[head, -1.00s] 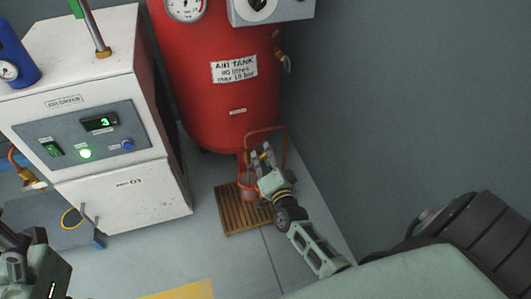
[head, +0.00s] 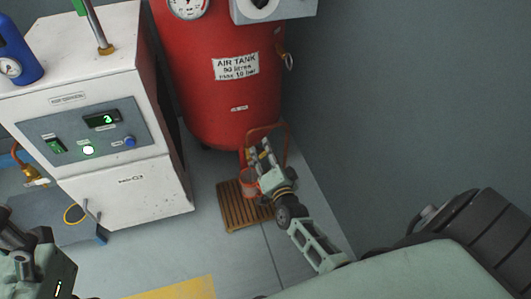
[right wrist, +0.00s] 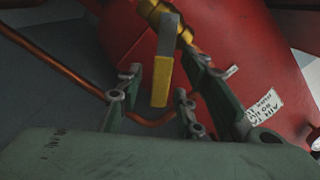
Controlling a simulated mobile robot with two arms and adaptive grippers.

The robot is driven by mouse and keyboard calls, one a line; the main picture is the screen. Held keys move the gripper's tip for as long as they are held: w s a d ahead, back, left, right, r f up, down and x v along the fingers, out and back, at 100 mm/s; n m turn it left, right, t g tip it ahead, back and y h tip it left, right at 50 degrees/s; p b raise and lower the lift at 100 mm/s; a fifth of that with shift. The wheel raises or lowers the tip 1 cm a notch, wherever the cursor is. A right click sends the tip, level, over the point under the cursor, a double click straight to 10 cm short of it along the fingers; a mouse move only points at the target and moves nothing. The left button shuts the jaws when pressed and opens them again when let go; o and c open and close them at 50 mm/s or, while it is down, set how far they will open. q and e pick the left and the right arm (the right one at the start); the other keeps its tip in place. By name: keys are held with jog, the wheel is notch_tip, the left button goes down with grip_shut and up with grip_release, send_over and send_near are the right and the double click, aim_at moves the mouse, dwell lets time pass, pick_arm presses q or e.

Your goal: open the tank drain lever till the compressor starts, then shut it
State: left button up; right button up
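The red air tank (head: 215,90) stands against the grey wall, and its side fills much of the right wrist view (right wrist: 260,65). Below it, the drain lever (right wrist: 162,78), with a grey stem and yellow grip, hangs from a brass valve (right wrist: 165,14) in the right wrist view. My right gripper (head: 262,150) is under the tank. In the right wrist view its fingers (right wrist: 160,85) are apart, with the lever between them and visible gaps at its sides. My left gripper (head: 35,262) is at the lower left of the head view; its fingertips are unclear.
A wooden slatted mat (head: 232,212) and a red bucket (head: 249,182) are under the tank. A white cabinet (head: 125,175) with a green lamp and a lit display stands left. A copper pipe (right wrist: 50,60) runs behind the fingers. Floor in front is clear.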

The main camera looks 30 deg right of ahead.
jog(key=v, duration=1.2)
